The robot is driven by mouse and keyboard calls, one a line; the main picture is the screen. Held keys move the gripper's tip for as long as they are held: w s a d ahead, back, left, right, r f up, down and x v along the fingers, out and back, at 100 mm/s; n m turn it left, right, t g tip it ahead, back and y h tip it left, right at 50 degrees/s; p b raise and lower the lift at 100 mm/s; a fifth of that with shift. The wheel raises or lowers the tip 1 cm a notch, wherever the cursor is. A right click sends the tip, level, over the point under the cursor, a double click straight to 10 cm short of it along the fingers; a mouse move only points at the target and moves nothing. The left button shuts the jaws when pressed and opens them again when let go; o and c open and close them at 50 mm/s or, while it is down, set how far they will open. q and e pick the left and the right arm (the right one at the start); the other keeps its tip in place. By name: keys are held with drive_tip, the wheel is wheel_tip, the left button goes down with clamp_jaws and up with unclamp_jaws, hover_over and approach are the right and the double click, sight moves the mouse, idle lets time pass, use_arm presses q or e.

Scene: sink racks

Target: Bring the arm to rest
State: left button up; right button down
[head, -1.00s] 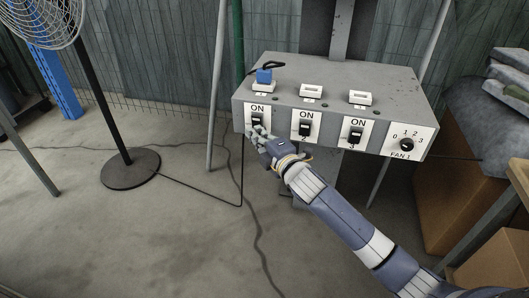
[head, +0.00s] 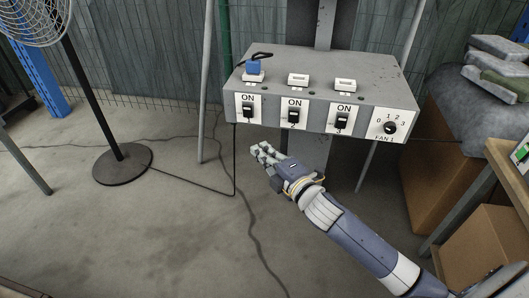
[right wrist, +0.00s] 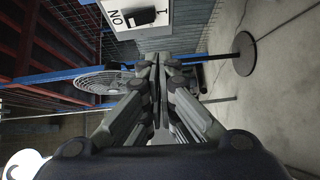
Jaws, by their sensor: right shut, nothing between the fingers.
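My right gripper (head: 259,149) is in the middle of the head view, below the front of a grey switch box. It is shut and empty, and it is apart from the box. My right arm comes in from the lower right. The right wrist view also shows the shut fingers (right wrist: 157,75), with a switch panel above them. My left gripper is not in view.
The grey switch box (head: 385,88) has three ON switches, a fan dial (head: 390,128) and a blue plug (head: 253,67) on top. A fan stands left on a round base (head: 122,164). Cardboard boxes (head: 487,250) and a table are at right. Floor below the gripper is clear.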

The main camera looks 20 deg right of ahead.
drive_tip(key=shift+s, duration=0.35)
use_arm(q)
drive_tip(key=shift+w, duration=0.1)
